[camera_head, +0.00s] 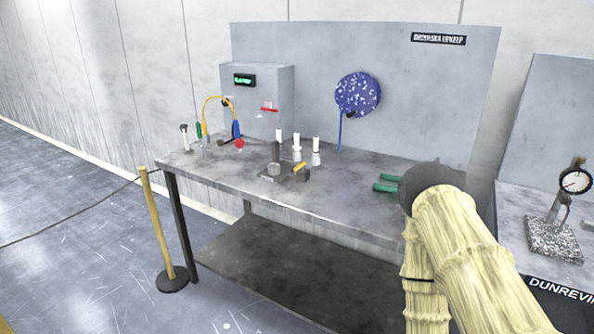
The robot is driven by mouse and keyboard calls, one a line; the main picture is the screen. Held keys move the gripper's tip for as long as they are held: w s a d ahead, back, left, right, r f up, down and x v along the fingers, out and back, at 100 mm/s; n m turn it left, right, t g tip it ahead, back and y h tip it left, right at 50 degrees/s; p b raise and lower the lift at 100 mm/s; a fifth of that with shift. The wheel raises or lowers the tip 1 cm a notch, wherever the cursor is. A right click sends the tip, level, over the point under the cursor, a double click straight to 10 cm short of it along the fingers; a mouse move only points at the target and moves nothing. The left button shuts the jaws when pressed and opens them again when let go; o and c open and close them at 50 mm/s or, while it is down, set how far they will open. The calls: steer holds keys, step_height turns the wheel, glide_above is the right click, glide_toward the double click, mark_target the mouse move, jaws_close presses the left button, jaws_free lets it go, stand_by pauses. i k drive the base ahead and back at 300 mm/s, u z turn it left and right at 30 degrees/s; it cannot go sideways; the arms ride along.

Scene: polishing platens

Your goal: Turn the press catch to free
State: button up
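A small dark press-like device (275,160) stands upright on the grey bench, left of its middle. A small yellow-orange lever (299,167) sits at its right side and looks like the catch; its exact setting is too small to read. My gripper (376,182) is to the right of the device, over the right part of the bench. Its two green fingers point left with a gap between them. It looks open and empty, and apart from the device.
White-topped bottles (316,152) stand close behind the device. A grey box (262,100) with a green display, red bar and yellow cable stands at the back left. A blue speckled disc (357,94) is on the back panel. A dial gauge stand (553,238) is at right.

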mark_target(302, 165)
steer(key=u, duration=0.7)
steer(key=i, duration=1.25)
steer(key=z, duration=0.6)
